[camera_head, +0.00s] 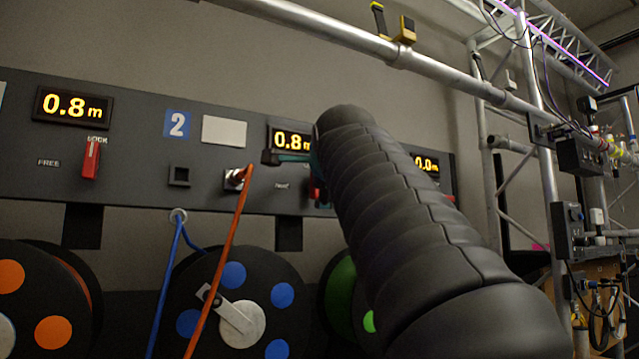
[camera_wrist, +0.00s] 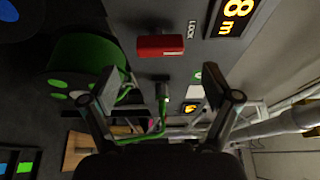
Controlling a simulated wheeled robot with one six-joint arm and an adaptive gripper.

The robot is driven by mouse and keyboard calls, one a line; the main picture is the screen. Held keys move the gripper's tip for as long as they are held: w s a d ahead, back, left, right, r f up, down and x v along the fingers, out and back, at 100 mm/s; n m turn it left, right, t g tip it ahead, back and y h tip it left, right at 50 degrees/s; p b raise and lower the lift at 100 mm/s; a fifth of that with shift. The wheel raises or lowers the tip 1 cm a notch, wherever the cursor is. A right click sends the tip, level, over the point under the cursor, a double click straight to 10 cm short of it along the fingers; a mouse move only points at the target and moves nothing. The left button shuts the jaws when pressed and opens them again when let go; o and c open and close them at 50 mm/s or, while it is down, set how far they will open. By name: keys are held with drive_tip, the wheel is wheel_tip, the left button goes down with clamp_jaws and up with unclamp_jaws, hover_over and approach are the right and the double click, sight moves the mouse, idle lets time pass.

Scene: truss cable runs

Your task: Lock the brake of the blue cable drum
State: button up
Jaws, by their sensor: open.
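The blue cable drum (camera_head: 258,289), black with blue discs, hangs below the panel marked 2 (camera_head: 177,124). Its red brake lever (camera_wrist: 162,46) lies in line with the LOCK label (camera_wrist: 191,29), its end beside the word. In the head view only a bit of the red lever (camera_head: 316,190) shows beside my arm. My gripper (camera_wrist: 164,78) is open and empty, with its two fingers apart and the lever ahead of them, not between them. In the head view my gripper is mostly hidden behind my arm; a teal part (camera_head: 293,157) shows.
An orange cable (camera_head: 222,255) runs from a panel socket past the blue drum. A green drum (camera_wrist: 85,65) is close by. Another red lever (camera_head: 91,158) sits above the orange drum (camera_head: 54,331). A metal rail (camera_head: 330,29) runs overhead; truss and equipment stand right.

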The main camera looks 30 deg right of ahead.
drive_tip(key=v, duration=0.5)
drive_tip(key=shift+s, duration=0.1)
drive_tip(key=shift+s, duration=0.1)
idle(0.4)
